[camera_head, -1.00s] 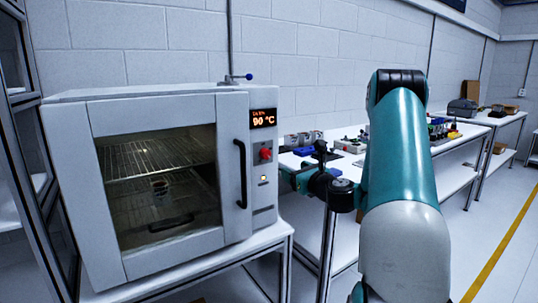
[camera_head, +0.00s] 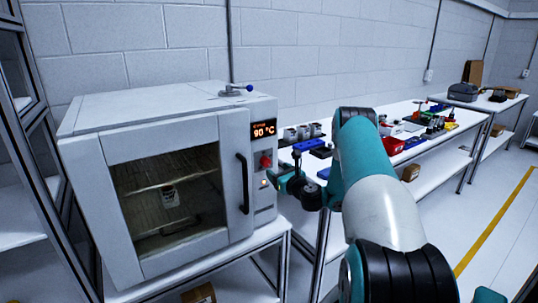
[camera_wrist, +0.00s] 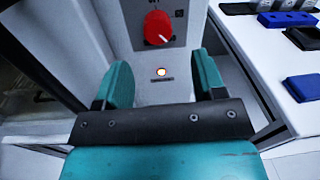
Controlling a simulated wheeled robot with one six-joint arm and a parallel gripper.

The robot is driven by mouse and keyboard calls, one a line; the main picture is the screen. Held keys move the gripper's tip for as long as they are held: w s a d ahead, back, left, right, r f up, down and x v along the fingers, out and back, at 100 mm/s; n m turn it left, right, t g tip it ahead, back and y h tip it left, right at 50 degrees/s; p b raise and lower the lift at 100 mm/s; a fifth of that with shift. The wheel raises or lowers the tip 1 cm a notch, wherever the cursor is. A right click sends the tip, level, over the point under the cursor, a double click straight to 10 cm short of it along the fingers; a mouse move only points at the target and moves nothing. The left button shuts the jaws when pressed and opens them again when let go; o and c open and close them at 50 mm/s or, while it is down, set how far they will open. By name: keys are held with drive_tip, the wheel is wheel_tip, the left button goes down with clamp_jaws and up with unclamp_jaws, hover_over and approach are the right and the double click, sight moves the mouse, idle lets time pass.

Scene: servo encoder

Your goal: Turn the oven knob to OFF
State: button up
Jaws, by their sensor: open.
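The white oven (camera_head: 90,150) stands at the left with its door closed, and its display (camera_head: 263,130) reads 90 °C. The red oven knob (camera_head: 265,161) is on the control panel below the display. In the wrist view the red knob (camera_wrist: 158,28) has a white mark pointing to the lower right; the lettering above it is cut off. A small lit button (camera_wrist: 161,72) lies below it. My gripper (camera_wrist: 160,82) is open and empty in front of the panel, its teal fingers apart, with the knob beyond and above the fingertips. In the head view my gripper (camera_head: 282,182) is just right of and below the knob.
The black oven door handle (camera_head: 243,183) is left of the panel. A white bench (camera_head: 330,141) with blue blocks and several small parts stands close on the right.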

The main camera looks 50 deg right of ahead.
sight(267, 163)
drive_tip(key=p+x, duration=0.4)
drive_tip(key=x, duration=0.2)
drive_tip(key=shift+w+a+f+p, duration=0.1)
drive_tip(key=shift+w+p, duration=0.15)
drive_tip(key=shift+p, duration=0.05)
drive_tip(key=c, duration=0.9)
drive_tip(key=shift+c, duration=0.2)
